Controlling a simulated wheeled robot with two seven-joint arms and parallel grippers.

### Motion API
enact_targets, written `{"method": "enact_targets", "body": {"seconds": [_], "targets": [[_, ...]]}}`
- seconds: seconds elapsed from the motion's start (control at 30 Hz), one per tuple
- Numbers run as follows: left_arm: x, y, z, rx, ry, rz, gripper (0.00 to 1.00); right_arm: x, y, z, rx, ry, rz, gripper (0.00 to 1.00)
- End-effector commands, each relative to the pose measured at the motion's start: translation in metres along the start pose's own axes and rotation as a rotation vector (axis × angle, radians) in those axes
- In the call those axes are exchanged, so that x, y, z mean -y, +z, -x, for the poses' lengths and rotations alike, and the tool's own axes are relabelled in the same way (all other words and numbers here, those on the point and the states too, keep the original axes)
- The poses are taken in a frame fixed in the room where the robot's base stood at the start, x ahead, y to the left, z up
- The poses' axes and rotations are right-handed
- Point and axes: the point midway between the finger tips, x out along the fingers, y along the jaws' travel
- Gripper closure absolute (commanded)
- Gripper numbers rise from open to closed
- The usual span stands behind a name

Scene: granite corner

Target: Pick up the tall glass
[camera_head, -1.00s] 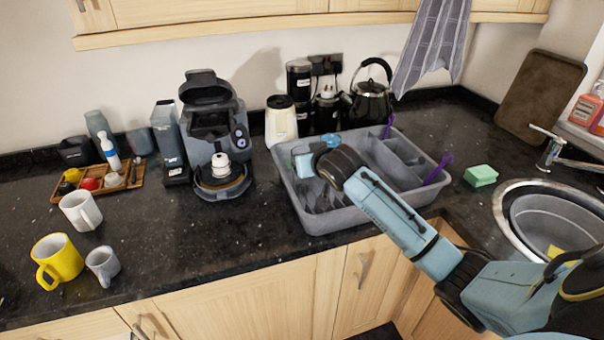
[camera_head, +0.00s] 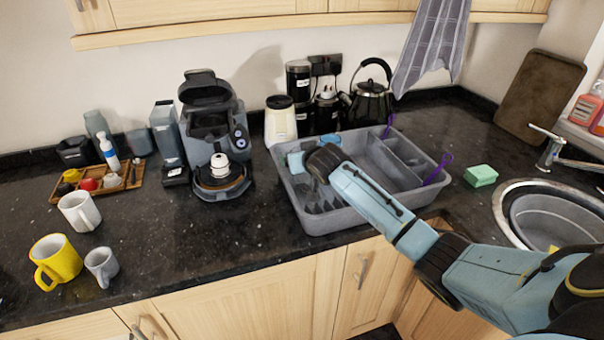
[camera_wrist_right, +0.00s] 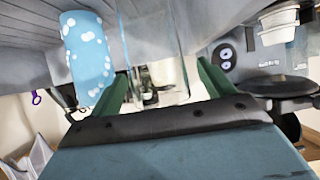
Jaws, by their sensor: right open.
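A clear tall glass (camera_wrist_right: 150,28) shows faintly in the right wrist view, at the top middle. It stands in the grey dish rack (camera_head: 345,212), just beyond and between my fingertips. My left gripper is not in view.
A blue cup with white spots (camera_wrist_right: 85,50) stands beside the glass; it also shows in the head view (camera_head: 330,141). A cream jar (camera_head: 280,121) and a coffee machine (camera_head: 213,130) are behind and left. Purple utensils (camera_head: 437,168) are at the rack's right.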

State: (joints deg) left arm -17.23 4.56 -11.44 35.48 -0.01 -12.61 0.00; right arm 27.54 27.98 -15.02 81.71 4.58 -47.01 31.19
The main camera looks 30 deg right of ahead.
Motion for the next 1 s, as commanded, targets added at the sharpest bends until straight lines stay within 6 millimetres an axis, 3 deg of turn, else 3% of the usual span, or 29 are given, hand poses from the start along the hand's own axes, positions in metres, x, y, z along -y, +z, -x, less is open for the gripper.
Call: {"method": "enact_targets", "body": {"seconds": [0.07,0.53,0.8,1.0], "targets": [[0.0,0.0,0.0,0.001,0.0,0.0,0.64,0.0,0.0,0.0,0.0,0.0,0.0,0.27],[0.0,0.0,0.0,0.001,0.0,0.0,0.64,0.0,0.0,0.0,0.0,0.001,0.0,0.88],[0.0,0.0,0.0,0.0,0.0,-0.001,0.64,0.0,-0.005,0.002,-0.004,0.0,0.0,0.88],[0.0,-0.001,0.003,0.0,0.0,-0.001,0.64,0.0,-0.034,0.018,-0.008,0.0,0.0,0.88]]}}
